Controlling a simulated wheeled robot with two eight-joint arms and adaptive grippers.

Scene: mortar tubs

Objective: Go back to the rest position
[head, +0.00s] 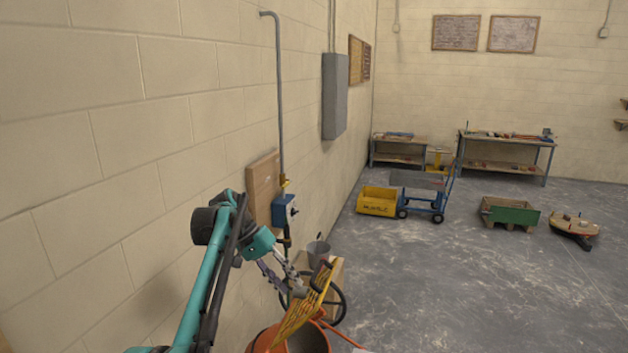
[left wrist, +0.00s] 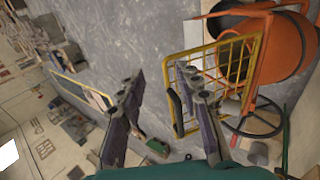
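My left gripper (head: 291,288) is at the end of my teal arm, low beside the left wall. A yellow wire grid (head: 304,314) is tilted up at the orange mixer drum (head: 308,341), just beyond the fingers. In the left wrist view the grid (left wrist: 236,62) lies behind the right-hand finger. Its dark handle (left wrist: 175,105) is near that finger; I cannot tell whether they touch. My right gripper is not in view.
A grey bucket (head: 318,252) stands behind the mixer by the wall. A blue box (head: 285,211) and a pipe (head: 279,110) are on the left wall. A yellow tub (head: 378,201), a blue cart (head: 421,204) and a green tub (head: 512,214) stand farther off.

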